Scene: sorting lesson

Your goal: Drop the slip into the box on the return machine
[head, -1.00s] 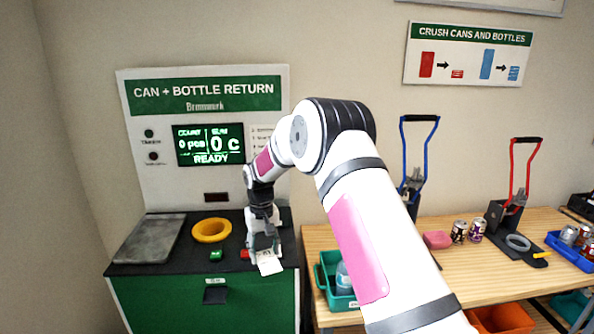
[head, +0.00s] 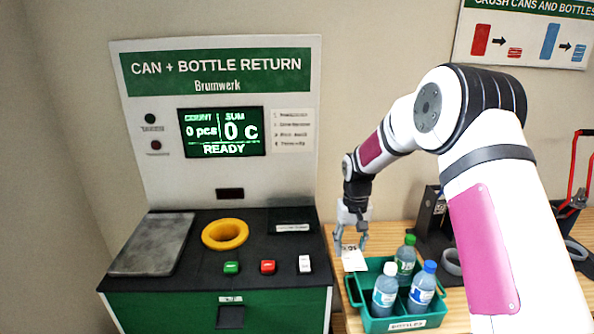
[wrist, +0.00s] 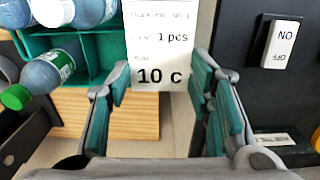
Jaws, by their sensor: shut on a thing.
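My gripper (head: 351,238) is shut on a white paper slip (head: 354,260), just right of the return machine and above the table's left end. In the wrist view the slip (wrist: 158,45) hangs between the fingers, with "1 pcs" and "10 c" printed on it. The return machine (head: 215,190) has a black top and a green front. A low dark box or slot with a white label (head: 292,227) is at the back right of its top. A dark opening (head: 230,316) is in its front. I cannot tell which one is the task's box.
A yellow ring (head: 225,234), a metal plate (head: 153,243), green (head: 231,267) and red (head: 267,266) buttons and a white switch (head: 305,264) are on the machine top. A green crate (head: 410,322) of bottles stands close to my gripper on the wooden table.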

